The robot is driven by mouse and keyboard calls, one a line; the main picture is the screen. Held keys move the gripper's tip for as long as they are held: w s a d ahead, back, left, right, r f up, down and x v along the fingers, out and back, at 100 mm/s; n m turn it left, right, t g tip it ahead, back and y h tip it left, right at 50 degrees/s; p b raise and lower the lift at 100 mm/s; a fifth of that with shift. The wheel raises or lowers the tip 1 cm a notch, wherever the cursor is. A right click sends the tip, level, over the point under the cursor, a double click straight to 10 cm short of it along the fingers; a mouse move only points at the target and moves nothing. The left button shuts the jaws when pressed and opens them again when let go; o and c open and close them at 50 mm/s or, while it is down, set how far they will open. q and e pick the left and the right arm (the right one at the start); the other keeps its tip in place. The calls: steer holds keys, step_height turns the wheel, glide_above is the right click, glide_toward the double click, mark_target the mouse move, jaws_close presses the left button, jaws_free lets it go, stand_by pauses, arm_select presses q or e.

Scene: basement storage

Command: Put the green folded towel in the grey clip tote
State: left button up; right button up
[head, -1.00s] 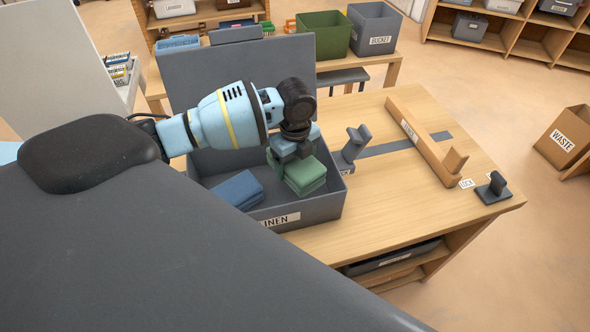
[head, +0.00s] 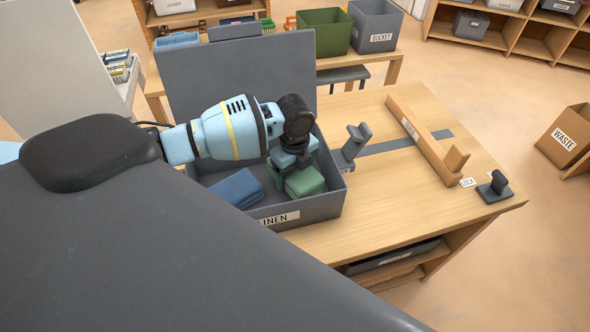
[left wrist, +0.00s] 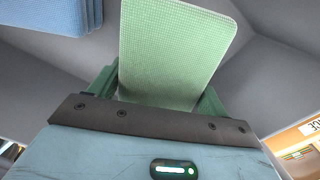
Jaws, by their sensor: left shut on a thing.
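The green folded towel (head: 305,182) is inside the grey tote (head: 326,207) labelled LINEN, at its right side. My left gripper (head: 291,172) reaches down into the tote and is shut on the towel. The left wrist view shows the green towel (left wrist: 172,52) between the fingers, with the grey tote walls around it. I cannot tell whether the towel touches the tote floor. A blue folded towel (head: 238,188) lies in the tote to the left. The tote's lid (head: 240,75) stands open at the back. My right gripper is not in view.
A grey upright holder (head: 354,145) stands just right of the tote. A wooden rail piece (head: 428,138) and a small dark block (head: 492,188) are farther right on the table (head: 400,215). Green and grey bins (head: 323,33) stand on a bench behind.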

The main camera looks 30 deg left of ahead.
arm_select(q)
steer(key=o, duration=1.1)
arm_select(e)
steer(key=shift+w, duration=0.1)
arm_select(q)
steer(key=shift+r, duration=0.3)
step_height(320, 180, up, 11)
steer(key=shift+r+p, duration=0.2)
steer(key=shift+p, duration=0.3)
steer(key=shift+r, duration=0.55)
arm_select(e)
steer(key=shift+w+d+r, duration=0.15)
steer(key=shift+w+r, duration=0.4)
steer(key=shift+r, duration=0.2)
